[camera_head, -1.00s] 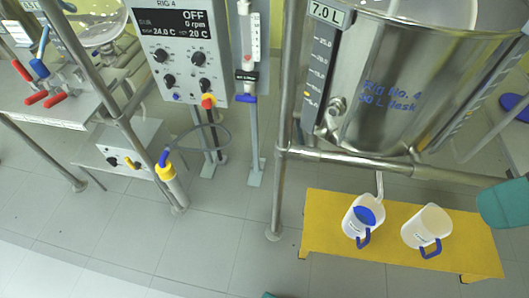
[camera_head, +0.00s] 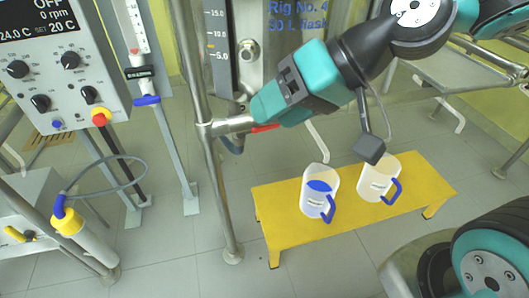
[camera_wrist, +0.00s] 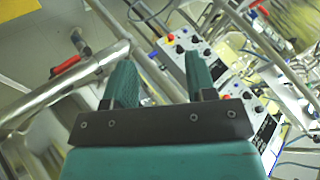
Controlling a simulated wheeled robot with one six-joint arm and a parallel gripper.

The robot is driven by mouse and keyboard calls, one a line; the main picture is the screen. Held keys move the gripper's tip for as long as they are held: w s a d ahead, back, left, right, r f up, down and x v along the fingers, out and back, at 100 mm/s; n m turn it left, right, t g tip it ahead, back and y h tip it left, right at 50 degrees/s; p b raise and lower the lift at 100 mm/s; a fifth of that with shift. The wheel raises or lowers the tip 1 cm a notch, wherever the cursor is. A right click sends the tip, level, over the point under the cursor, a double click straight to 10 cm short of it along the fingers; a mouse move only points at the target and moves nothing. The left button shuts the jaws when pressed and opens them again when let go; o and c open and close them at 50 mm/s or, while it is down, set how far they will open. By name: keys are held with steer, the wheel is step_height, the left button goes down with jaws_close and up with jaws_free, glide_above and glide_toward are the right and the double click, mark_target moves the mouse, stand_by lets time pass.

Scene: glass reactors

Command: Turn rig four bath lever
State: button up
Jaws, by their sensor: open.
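A red lever (camera_head: 265,128) shows as a short strip just under my gripper (camera_head: 258,108) in the head view, beside a steel pipe at the bath vessel (camera_head: 285,45) marked Rig No. 4. My gripper hides part of it. In the wrist view a red lever (camera_wrist: 68,65) lies at the upper left, outside the jaws and near a thick steel pipe. My gripper (camera_wrist: 160,75) is open there, its two teal fingers apart with nothing held between them. Whether a finger touches the lever cannot be told.
A steel post (camera_head: 205,130) stands left of my gripper. Below, a yellow bench (camera_head: 285,227) holds a jug with blue contents (camera_head: 312,200) and a white jug (camera_head: 372,180). The Rig 4 control box (camera_head: 60,70) is at the left.

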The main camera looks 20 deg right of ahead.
steer(key=w+f+m+t+y+b, duration=0.25)
steer(key=w+f+b, duration=0.25)
steer(key=f+b, duration=0.55)
steer(key=m+t+h+b, duration=0.4)
steer(key=m+t+b, duration=0.8)
steer(key=b, duration=0.9)
glide_toward(268, 129)
steer(key=shift+g, duration=0.35)
steer(key=p+x, duration=0.2)
steer(key=x, duration=0.1)
steer(key=p+x, duration=0.1)
steer(key=x, duration=0.3)
steer(key=p+x, duration=0.2)
steer(key=x, duration=0.2)
steer(key=shift+w+r+p, duration=0.15)
steer(key=shift+r+p, duration=0.15)
steer(key=shift+p, duration=0.05)
steer(key=shift+a, duration=0.1)
